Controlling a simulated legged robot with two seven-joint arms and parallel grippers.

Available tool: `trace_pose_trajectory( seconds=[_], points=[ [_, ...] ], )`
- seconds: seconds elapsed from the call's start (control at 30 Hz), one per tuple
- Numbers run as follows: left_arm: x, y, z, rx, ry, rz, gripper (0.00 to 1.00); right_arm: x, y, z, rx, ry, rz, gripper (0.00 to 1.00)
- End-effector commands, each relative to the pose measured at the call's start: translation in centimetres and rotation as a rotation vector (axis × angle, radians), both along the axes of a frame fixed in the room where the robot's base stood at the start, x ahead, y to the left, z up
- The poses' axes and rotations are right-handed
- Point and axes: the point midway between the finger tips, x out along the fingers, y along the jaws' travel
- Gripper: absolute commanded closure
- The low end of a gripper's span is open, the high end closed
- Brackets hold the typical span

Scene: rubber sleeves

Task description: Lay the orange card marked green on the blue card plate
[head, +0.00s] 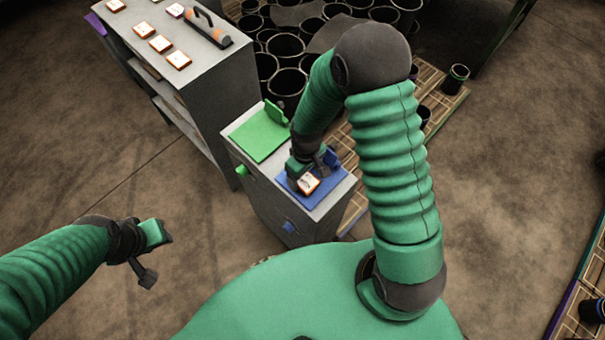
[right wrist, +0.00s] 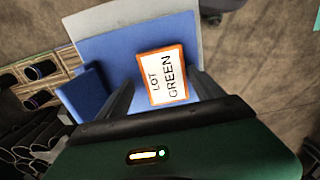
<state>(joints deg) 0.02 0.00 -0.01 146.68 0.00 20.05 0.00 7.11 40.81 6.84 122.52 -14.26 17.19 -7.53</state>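The orange-edged card (head: 308,184) lies on the blue card plate (head: 326,181), on top of the small grey cabinet. In the right wrist view the card (right wrist: 166,76) reads "LOT GREEN" and sits a little askew on the blue plate (right wrist: 112,52). My right gripper (head: 306,172) is down at the plate. In the wrist view its fingers (right wrist: 163,88) stand apart on either side of the card, with blue showing between the left finger and the card. My left gripper (head: 154,256) is open and empty, over the floor at left.
A green plate (head: 258,136) lies beside the blue one on the small cabinet (head: 268,196). A taller grey shelf unit (head: 205,62) holds several cards (head: 160,44) and a handled tool (head: 208,28). Several dark pots (head: 286,82) stand behind. The floor at left is clear.

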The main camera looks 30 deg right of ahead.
Motion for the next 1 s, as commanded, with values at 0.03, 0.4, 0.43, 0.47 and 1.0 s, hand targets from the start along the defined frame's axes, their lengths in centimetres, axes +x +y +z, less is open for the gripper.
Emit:
trace_pose_trajectory(
  seconds=[0.03,0.4,0.43,0.47,1.0],
  points=[
    [0.0,0.0,0.0,0.0,0.0,0.0,0.64,0.0,0.0,0.0,0.0,0.001,0.0,0.23],
    [0.0,0.0,0.0,0.0,0.0,-0.001,0.64,-0.1,0.2,0.0,-0.003,0.003,-0.002,0.23],
    [0.0,0.0,0.0,0.0,0.0,0.0,0.64,-0.1,0.2,0.0,-0.003,0.003,-0.001,0.23],
    [0.0,0.0,0.0,0.0,0.0,0.0,0.64,-0.1,0.2,0.0,-0.003,0.002,-0.001,0.23],
    [0.0,0.0,-0.1,0.0,0.0,-0.001,0.64,0.1,0.1,5.1,-0.003,-0.007,-0.003,0.23]
  ],
)
